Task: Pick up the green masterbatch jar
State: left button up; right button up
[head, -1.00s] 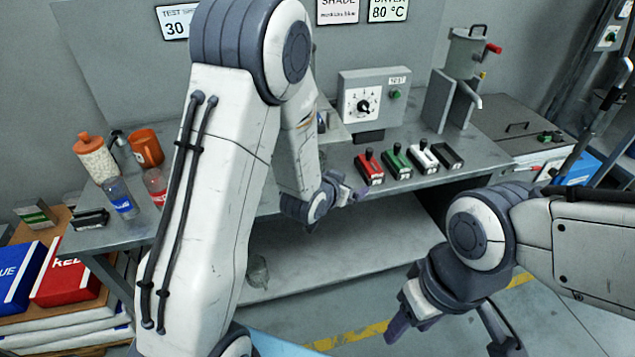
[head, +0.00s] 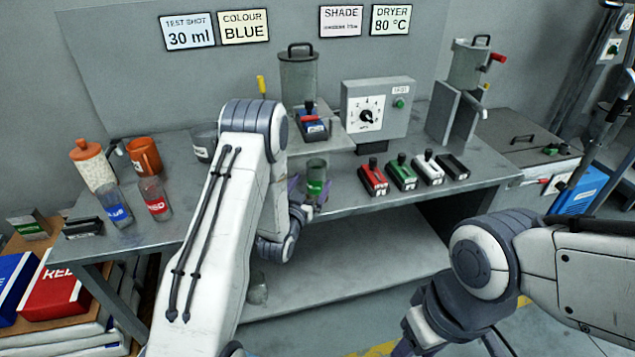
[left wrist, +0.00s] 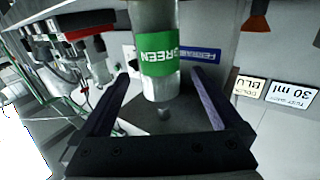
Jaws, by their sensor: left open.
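The green masterbatch jar (head: 316,179) is a clear jar with a green band, upright near the bench's front edge. In the left wrist view the jar (left wrist: 158,54) shows the word GREEN and appears upside down. My left gripper (head: 306,196) is open at the jar. In the left wrist view its fingers (left wrist: 160,80) lie on either side of the jar, with a gap showing on each side. My right gripper (head: 450,345) is low at the right, its fingers spread and partly cut off by the frame, far from the jar.
A blue-labelled jar (head: 116,211) and a red-labelled jar (head: 156,206) stand on the bench at left. A dial box (head: 378,110) and metal canister (head: 298,80) stand behind.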

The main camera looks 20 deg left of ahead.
aim_at(314, 178)
pick_arm(q)
jog(key=w, duration=0.2)
jog(key=w+p, duration=0.1)
jog(key=shift+w+r, duration=0.4)
jog(key=shift+w+f, duration=0.1)
jog(key=shift+w, duration=0.4)
grip_shut()
